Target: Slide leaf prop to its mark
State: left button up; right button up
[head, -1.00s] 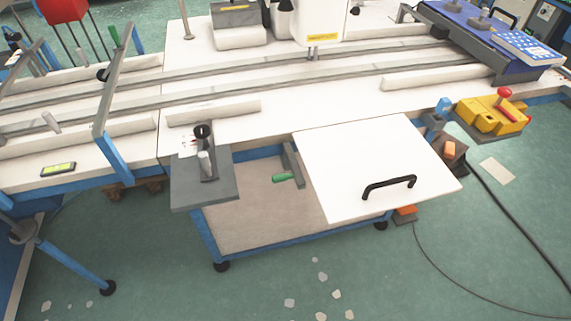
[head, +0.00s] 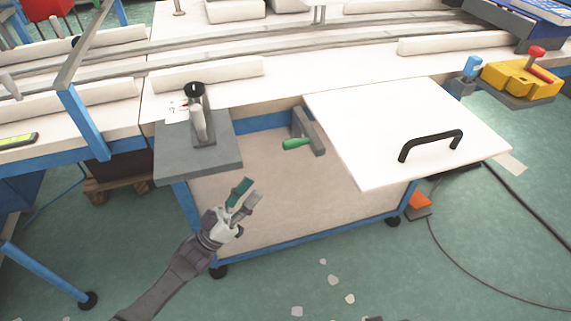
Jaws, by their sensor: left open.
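The leaf prop (head: 312,132) is a grey bar with a green handle (head: 296,143), under the left edge of the white leaf (head: 375,125). The leaf is a flat panel with a black pull handle, level with the table front. My left gripper (head: 249,191) is open and empty, in front of the pale panel below the table. It is below and left of the green handle, apart from it. I cannot make out a mark for the prop. My right gripper is not in view.
A grey side plate (head: 205,150) with a black-knobbed post stands left of the prop. A yellow unit with a red knob (head: 522,78) sits at right. Blue frame legs stand below. Pale scraps lie on the green floor in front, which is mostly clear.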

aim_at(290, 141)
pick_arm(q)
jog(key=w+d+r+m+g+h, duration=0.1)
jog(key=d+r, duration=0.2)
jog(key=r, duration=0.1)
jog(key=w+d+r+g+h+p, duration=0.1)
jog(key=d+r, duration=0.2)
jog(key=r, duration=0.1)
jog(key=d+r+m+g+h, duration=0.1)
jog(key=d+r, duration=0.2)
jog(key=r, duration=0.1)
jog(key=shift+w+d+r+m+p, duration=0.15)
jog(key=shift+w+m+p, duration=0.15)
jog(key=shift+w, duration=0.1)
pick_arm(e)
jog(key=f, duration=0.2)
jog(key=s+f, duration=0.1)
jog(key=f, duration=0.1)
pick_arm(q)
grip_shut()
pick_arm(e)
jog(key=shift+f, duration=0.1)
